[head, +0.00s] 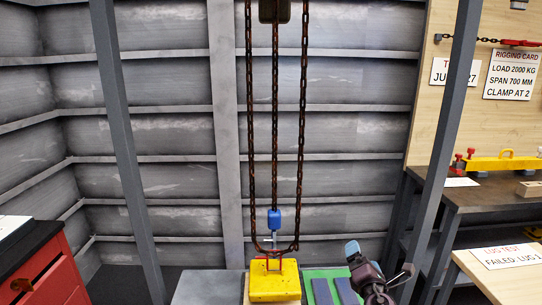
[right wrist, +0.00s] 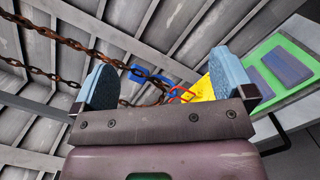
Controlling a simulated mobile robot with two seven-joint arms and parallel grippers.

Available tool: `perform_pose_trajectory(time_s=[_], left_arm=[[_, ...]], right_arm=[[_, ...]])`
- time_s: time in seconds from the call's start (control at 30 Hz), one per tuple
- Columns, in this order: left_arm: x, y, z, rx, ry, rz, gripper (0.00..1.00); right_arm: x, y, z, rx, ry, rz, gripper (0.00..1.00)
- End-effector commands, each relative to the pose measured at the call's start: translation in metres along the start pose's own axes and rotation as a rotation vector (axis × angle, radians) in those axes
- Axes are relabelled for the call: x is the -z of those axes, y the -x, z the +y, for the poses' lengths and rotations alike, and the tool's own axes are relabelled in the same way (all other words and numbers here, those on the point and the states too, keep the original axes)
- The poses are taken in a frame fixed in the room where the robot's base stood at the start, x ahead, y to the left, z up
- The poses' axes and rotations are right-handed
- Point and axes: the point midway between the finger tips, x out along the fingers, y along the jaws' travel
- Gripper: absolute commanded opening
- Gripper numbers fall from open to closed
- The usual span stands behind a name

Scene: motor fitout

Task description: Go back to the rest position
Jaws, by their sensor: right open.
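My right gripper (head: 380,262) is at the lower right of the middle in the head view, beside the yellow block (head: 274,284) and apart from it. In the right wrist view the two blue-padded fingers of the right gripper (right wrist: 164,80) stand wide apart with nothing between them. The yellow block hangs or rests under a blue hook block (head: 274,220) on rusty chains (head: 275,120); a red link (head: 274,260) shows at its top. Whether it bears its own weight is hidden. My left gripper is not in view.
A green mat with dark pads (head: 322,290) lies right of the yellow block. Grey posts (head: 125,150) stand left and right. A red cabinet (head: 58,285) is at lower left. A dark bench (head: 490,190) with a yellow beam (head: 503,163) stands at right, before a card (head: 513,74).

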Motion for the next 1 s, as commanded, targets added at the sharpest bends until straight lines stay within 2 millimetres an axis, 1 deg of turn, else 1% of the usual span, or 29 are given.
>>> perform_pose_trajectory(time_s=[0.03,0.17,0.3,0.47,0.67,0.77,0.8,0.87,0.9,0.97,1.0], left_arm=[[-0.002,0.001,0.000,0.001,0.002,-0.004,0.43],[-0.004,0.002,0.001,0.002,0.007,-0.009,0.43],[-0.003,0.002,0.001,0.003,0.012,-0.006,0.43],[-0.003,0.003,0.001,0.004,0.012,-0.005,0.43],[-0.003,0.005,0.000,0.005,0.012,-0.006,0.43],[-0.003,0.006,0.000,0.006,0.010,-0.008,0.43],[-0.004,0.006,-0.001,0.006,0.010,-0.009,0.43],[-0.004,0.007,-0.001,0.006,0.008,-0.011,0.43],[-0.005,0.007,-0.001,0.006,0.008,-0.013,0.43],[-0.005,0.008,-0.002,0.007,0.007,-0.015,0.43],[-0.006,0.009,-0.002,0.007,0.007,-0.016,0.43]], right_arm=[[-0.006,0.003,0.004,-0.002,-0.109,-0.018,1.00],[-0.018,0.017,0.008,0.004,-0.406,-0.051,1.00],[-0.024,0.040,0.004,0.028,-0.716,-0.069,1.00],[-0.024,0.075,-0.008,0.080,-1.057,-0.074,1.00],[-0.014,0.131,-0.025,0.187,-1.465,-0.069,1.00],[-0.006,0.166,-0.034,0.261,-1.657,-0.068,1.00],[-0.002,0.182,-0.037,0.296,-1.733,-0.068,1.00],[0.003,0.206,-0.042,0.349,-1.836,-0.069,1.00],[0.007,0.222,-0.044,0.384,-1.896,-0.070,1.00],[0.012,0.247,-0.048,0.439,-1.975,-0.073,1.00],[0.015,0.263,-0.050,0.473,-2.017,-0.077,1.00]])
